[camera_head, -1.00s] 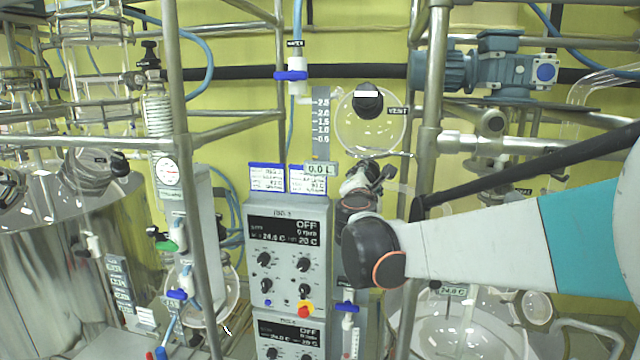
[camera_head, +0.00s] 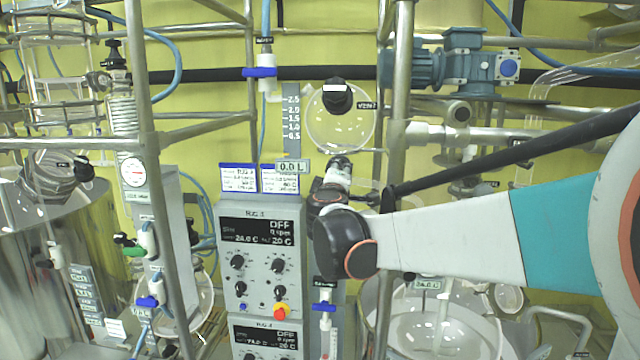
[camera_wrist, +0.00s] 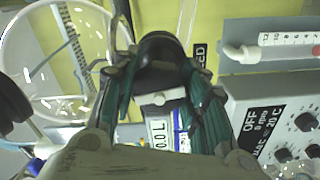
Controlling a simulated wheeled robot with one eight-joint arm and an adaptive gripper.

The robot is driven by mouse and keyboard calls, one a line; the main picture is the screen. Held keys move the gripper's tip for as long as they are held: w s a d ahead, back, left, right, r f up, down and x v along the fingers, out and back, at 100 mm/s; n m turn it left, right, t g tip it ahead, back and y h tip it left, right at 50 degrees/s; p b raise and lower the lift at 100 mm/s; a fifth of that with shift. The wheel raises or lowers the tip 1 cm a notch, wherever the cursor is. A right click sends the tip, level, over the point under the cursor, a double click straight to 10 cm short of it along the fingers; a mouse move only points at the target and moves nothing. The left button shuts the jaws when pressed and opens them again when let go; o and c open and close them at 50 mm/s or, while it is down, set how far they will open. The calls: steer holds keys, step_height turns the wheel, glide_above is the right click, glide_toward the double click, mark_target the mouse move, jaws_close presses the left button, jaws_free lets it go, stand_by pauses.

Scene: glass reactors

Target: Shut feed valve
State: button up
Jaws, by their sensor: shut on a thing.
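My gripper (camera_wrist: 158,74) has its dark-green-lined fingers around a black knob or handle (camera_wrist: 160,46) in the wrist view, and they are shut on it. A black label ending in "ED" (camera_wrist: 200,56) is beside the knob, so this appears to be the feed valve. In the head view my gripper (camera_head: 338,172) is just below the round glass vessel (camera_head: 322,133). My own wrist and arm hide most of the valve there, so how far it is turned cannot be told.
A black vent knob (camera_head: 337,95) sits on the vessel above my gripper. A control box (camera_head: 262,265) reading OFF stands below left. A steel frame post (camera_head: 398,110) and a dark bar (camera_head: 520,150) run close to my arm. Blue-handled valves (camera_head: 259,72) hang left.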

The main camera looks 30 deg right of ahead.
steer(key=m+b, duration=0.1)
steer(key=m, duration=0.6)
steer(key=shift+s, duration=0.1)
steer(key=m, duration=0.4)
steer(key=shift+a, duration=0.1)
steer(key=m, duration=0.3)
steer(key=shift+f+m+b, duration=0.1)
steer(key=shift+m+b, duration=0.2)
steer(key=shift+m, duration=0.1)
steer(key=m, duration=0.3)
steer(key=shift+m, duration=0.3)
steer(key=m, duration=0.3)
steer(key=shift+m, duration=0.3)
steer(key=m, duration=0.3)
steer(key=shift+a+m+b, duration=0.1)
steer(key=shift+m+b, duration=0.2)
steer(key=shift+m, duration=1.9)
